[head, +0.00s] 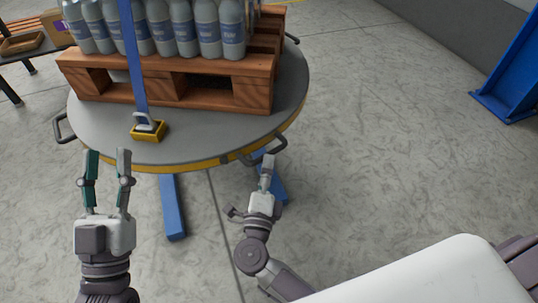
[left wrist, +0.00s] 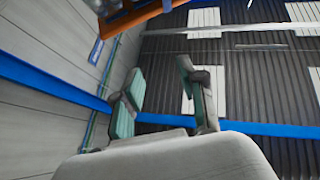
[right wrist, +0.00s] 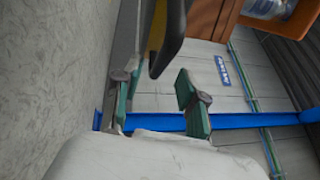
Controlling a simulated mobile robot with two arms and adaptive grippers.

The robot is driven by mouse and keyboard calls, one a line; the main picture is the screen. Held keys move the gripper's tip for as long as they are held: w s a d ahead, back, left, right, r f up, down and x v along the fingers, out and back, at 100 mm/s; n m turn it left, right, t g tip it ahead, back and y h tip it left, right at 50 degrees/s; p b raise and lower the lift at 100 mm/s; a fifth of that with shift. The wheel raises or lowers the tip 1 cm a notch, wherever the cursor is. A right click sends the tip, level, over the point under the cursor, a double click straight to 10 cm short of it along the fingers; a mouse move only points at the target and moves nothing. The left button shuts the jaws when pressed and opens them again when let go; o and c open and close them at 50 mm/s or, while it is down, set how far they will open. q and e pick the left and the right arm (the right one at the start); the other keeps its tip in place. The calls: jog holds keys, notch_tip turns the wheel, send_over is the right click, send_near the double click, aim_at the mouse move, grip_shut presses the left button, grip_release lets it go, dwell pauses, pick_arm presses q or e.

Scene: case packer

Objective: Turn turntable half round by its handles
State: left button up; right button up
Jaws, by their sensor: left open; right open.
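The turntable (head: 205,143) is a round grey disc with a yellow rim in the upper left of the head view. One dark handle (head: 60,129) juts from its left rim, another handle (head: 262,152) from its front right rim, and a third handle (head: 293,39) shows at the back right. My left gripper (head: 107,153) is open and empty before the front left rim, apart from the left handle. My right gripper (head: 267,160) is open at the front right handle. In the right wrist view that handle (right wrist: 170,38) lies around the fingertips; whether they touch is unclear.
A wooden pallet (head: 180,88) with several grey bottles (head: 205,28) stands on the turntable. A blue strap (head: 133,60) runs down to a yellow bracket (head: 148,131). Blue legs (head: 172,207) reach out below. A blue post (head: 515,70) stands right. The floor between is clear.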

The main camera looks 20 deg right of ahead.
aim_at(269, 152)
pick_arm(q)
jog(key=shift+s+a+r+t, duration=0.1)
jog(key=shift+s+r+t, duration=0.8)
jog(key=shift+r, duration=0.15)
pick_arm(e)
jog(key=shift+x, duration=2.1)
jog(key=shift+c, duration=0.3)
pick_arm(q)
jog(key=shift+w, duration=0.1)
pick_arm(e)
grip_shut()
